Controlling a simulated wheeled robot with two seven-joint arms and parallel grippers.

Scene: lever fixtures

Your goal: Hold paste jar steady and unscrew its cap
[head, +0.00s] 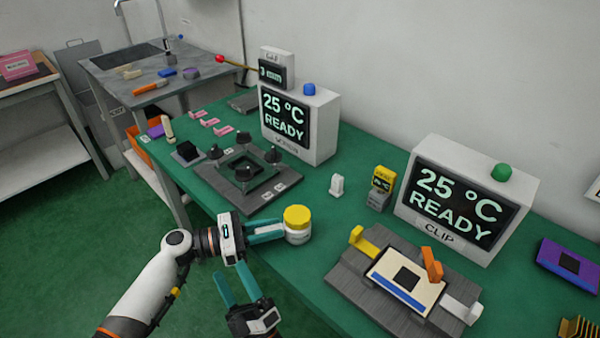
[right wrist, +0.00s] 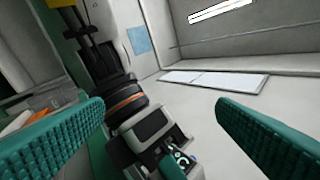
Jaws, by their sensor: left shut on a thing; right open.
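My right gripper (head: 229,269) is open and empty, lower in the head view, apart from the jar and just in front of my left wrist. In the right wrist view its two teal fingers are wide apart, with my left wrist between them; the jar cannot be made out there.
A grey fixture with a cream board (head: 405,280) lies right of the jar, before a CLIP display box (head: 465,200). A dark fixture with black knobs (head: 243,172) stands behind-left, near another display box (head: 300,122). A small white piece (head: 337,185) stands behind the jar.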

